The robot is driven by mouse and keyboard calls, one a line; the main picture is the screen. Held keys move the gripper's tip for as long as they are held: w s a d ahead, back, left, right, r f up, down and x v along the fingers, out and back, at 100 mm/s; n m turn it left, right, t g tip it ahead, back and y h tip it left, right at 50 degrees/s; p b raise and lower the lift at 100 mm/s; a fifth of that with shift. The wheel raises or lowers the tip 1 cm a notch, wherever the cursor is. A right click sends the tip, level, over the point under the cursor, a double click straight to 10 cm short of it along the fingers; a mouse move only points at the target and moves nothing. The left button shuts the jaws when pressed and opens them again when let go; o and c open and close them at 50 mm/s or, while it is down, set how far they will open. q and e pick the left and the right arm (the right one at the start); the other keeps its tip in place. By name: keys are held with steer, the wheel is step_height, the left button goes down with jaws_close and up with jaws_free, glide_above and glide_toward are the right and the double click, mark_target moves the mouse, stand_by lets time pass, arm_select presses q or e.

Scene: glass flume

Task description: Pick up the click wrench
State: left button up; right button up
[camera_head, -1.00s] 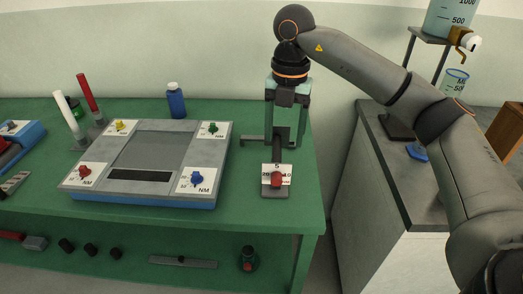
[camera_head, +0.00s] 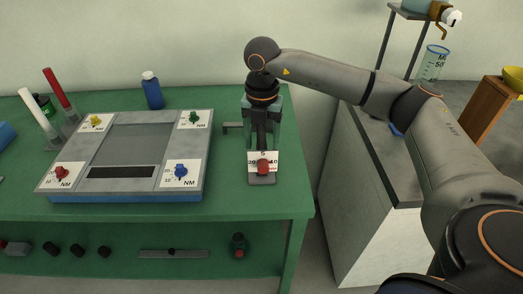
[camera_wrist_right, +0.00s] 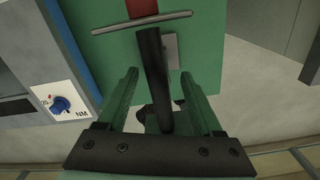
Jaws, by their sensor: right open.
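What I take to be the click wrench is a dark bar with a red knob and a white scale card (camera_head: 263,162), near the right end of the green bench. Its dark shaft (camera_wrist_right: 152,60) shows in the right wrist view, running between the fingers. My right gripper (camera_head: 263,138) points down over the far part of the bar. In the wrist view its green fingers (camera_wrist_right: 158,82) are open on both sides of the shaft, with gaps. The gripper hides part of the bar in the head view. My left gripper is not in view.
A grey panel with coloured knobs (camera_head: 125,188) lies left of the wrench on the green bench (camera_head: 225,205). A blue bottle (camera_head: 152,92) stands behind it. A grey counter (camera_head: 390,175) stands to the right across a gap. A lower shelf holds small parts.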

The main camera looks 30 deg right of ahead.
steer(key=shift+f, duration=1.2)
jaws_close()
steer(key=shift+w+r, duration=0.1)
stand_by(0.4)
